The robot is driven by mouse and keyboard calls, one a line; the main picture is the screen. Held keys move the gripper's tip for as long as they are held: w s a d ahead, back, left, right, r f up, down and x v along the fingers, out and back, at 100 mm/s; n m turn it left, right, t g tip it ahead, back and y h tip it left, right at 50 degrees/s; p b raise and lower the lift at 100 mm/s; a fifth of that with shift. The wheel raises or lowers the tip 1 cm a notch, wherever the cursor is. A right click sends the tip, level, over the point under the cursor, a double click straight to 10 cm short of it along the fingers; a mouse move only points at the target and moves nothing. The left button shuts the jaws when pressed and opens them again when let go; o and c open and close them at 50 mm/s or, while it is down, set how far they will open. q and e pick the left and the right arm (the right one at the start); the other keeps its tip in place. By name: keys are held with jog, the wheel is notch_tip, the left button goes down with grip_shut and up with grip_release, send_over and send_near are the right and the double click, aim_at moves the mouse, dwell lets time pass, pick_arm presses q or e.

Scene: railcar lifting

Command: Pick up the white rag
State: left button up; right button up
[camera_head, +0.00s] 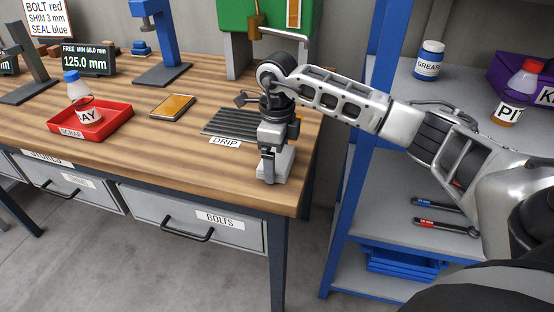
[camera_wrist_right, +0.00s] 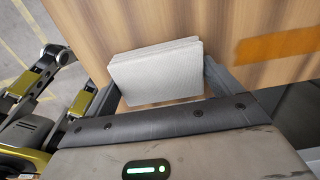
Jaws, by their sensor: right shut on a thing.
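The white rag (camera_head: 283,168) is a folded, flat block at the right front corner of the wooden workbench (camera_head: 215,168). My right gripper (camera_head: 268,172) reaches down from above and is shut on it. In the right wrist view, the rag (camera_wrist_right: 156,74) lies between the two fingers of my right gripper (camera_wrist_right: 162,86), with the wood grain behind it. I cannot tell whether the rag still touches the bench. My left gripper is not in view.
The grey ribbed DRIP tray (camera_head: 243,122) lies just behind the rag. The red SCRAP tray (camera_head: 90,125) holds a labelled bottle, and an orange-faced tablet (camera_head: 173,105) lies between. A blue shelf post (camera_head: 359,140) stands to the right. The bench front is clear.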

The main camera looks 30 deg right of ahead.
aim_at(277, 156)
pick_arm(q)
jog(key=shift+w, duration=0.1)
pick_arm(e)
jog(key=shift+r, duration=0.1)
jog(key=shift+r, duration=0.25)
notch_tip(277, 156, up, 2)
jog(key=shift+r+b, duration=0.25)
jog(key=shift+b, duration=0.4)
jog(key=s+r, duration=0.1)
jog(key=r, duration=0.1)
jog(key=s+a+r, duration=0.1)
jog(key=s+r, duration=0.1)
jog(key=s+a+r, duration=0.1)
jog(key=r, duration=0.1)
jog(key=shift+s+a+b, duration=0.1)
jog(key=shift+s+b, duration=0.2)
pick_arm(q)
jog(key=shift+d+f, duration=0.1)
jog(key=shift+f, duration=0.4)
pick_arm(e)
jog(key=s+a+r, duration=0.3)
jog(key=s, duration=0.5)
jog(key=shift+a+r, duration=0.35)
jog(key=shift+r, duration=0.05)
jog(key=shift+o, duration=0.4)
